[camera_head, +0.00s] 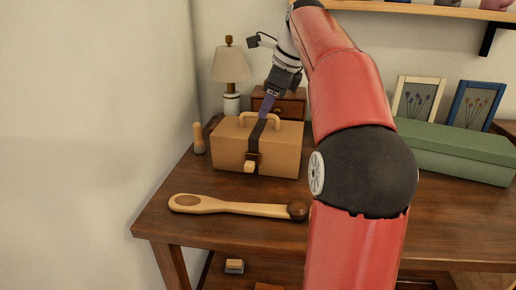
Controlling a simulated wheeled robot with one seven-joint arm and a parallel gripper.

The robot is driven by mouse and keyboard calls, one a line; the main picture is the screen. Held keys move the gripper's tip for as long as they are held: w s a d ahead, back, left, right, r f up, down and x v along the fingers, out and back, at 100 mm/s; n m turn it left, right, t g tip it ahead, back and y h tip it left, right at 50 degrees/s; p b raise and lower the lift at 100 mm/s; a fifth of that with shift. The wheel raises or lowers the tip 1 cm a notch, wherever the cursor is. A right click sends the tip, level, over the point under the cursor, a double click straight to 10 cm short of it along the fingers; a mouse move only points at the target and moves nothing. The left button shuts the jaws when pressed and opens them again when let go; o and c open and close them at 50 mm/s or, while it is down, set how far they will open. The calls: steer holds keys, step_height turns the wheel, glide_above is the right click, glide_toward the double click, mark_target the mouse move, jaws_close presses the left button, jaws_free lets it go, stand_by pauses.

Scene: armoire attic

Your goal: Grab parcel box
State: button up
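The parcel box (285,149) is a tan box with a light arched handle on top, a dark strap down its middle and a small pale tag at the front. It stands upright on the dark wooden table (235,228), toward the left. My gripper (266,106) points down at the top of the box, by the handle. The fingertips look small and overlap the handle and strap in the picture. I cannot tell whether they touch the box or whether they are open or shut.
A wooden paddle-like item (235,207) lies in front of the box. A small peg-shaped item (199,140) stands left of it, and a lamp (230,68) and small drawer chest (291,104) stand behind. A green box (455,150) and two picture frames (418,99) are at right.

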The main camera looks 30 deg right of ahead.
steer(key=shift+x, duration=1.4)
jaws_close()
